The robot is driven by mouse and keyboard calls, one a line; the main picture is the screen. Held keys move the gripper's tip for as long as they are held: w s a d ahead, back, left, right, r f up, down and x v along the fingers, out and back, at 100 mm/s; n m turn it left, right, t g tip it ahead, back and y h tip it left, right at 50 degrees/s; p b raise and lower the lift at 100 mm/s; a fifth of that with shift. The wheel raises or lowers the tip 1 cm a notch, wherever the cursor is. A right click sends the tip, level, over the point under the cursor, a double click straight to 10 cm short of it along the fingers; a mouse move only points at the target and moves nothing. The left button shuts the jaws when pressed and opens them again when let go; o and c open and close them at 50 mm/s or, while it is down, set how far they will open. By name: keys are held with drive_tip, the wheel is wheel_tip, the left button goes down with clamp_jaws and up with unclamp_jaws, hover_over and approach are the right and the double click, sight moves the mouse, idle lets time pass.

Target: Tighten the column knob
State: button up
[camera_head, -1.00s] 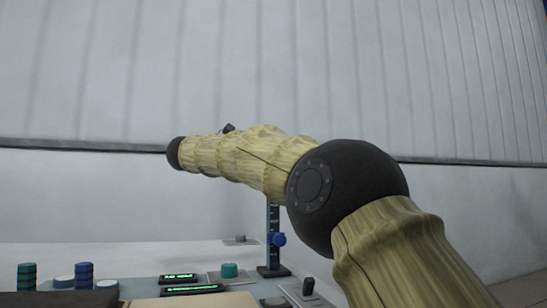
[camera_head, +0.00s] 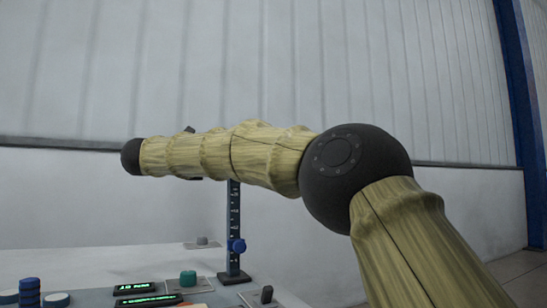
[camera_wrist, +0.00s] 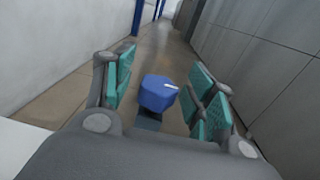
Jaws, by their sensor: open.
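In the head view a dark blue column (camera_head: 234,215) with white scale marks stands upright on a dark foot. A small blue knob (camera_head: 237,246) sits low on it; the column's top is hidden behind my arm. In the wrist view a blue faceted knob (camera_wrist: 157,93) with a white mark shows between the fingers, with a dark part below it. I cannot tell whether it is the same knob. My gripper (camera_wrist: 164,66) is open, its teal pads on both sides of this knob with visible gaps. In the head view my gripper is mostly hidden by my arm.
A panel at lower left carries green-lit displays (camera_head: 135,287), a teal button (camera_head: 188,278), a dark switch (camera_head: 266,294) and stacked blue discs (camera_head: 29,291). A grey wall (camera_head: 400,70) stands behind. The wrist view shows open floor (camera_wrist: 160,55) beyond the knob.

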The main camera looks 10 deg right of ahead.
drive_tip(key=shift+r+n+t+y+p, duration=0.1)
drive_tip(key=shift+n+t+y+p, duration=1)
drive_tip(key=shift+p, duration=0.9)
drive_tip(key=shift+r+n+t+y+p, duration=0.1)
drive_tip(key=shift+n+t+y+p, duration=0.5)
drive_tip(key=shift+t+p, duration=1.15)
drive_tip(key=n+t+y+p, duration=0.3)
drive_tip(key=n+y+p, duration=0.1)
drive_tip(key=p, duration=0.9)
drive_tip(key=shift+w, duration=0.1)
drive_tip(key=n+t+y+p, duration=0.1)
drive_tip(key=y+p, duration=0.1)
drive_tip(key=p, duration=0.2)
drive_tip(key=shift+n, duration=0.3)
